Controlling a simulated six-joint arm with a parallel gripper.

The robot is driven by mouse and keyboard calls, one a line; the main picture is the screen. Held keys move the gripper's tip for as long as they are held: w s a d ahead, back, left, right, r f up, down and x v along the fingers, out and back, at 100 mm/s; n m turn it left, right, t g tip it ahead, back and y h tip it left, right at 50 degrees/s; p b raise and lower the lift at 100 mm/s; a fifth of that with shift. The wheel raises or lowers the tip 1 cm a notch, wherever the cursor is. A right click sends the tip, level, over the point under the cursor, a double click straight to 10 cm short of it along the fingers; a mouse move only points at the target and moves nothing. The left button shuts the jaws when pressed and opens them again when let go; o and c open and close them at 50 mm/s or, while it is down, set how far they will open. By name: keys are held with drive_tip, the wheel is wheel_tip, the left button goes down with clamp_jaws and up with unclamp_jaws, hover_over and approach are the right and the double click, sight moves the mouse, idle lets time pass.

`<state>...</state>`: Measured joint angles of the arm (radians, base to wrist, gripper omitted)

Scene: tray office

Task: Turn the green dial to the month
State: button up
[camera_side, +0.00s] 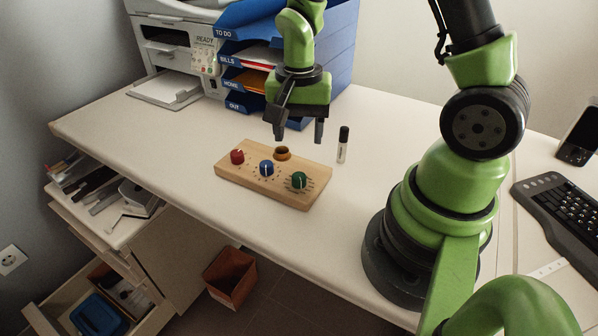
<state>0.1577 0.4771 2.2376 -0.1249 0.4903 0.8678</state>
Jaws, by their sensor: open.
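The green dial (299,180) sits at the right end of a wooden board (232,178) that lies on the desk. It has a light pointer line and small marks around it, too small to read. A blue dial (266,168) and a red dial (237,157) are to its left on the same board. My gripper (298,136) is open and empty, pointing down above and behind the board, apart from the dials.
A small dark-capped vial (343,145) stands upright right of the board. A blue letter tray stack (262,48) and a printer (172,45) stand behind. The desk's left front is clear.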

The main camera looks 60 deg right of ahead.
sight(299, 176)
wheel_tip(299, 176, down, 10)
drive_tip(key=shift+r, duration=0.1)
idle(0.4)
drive_tip(key=c, duration=0.9)
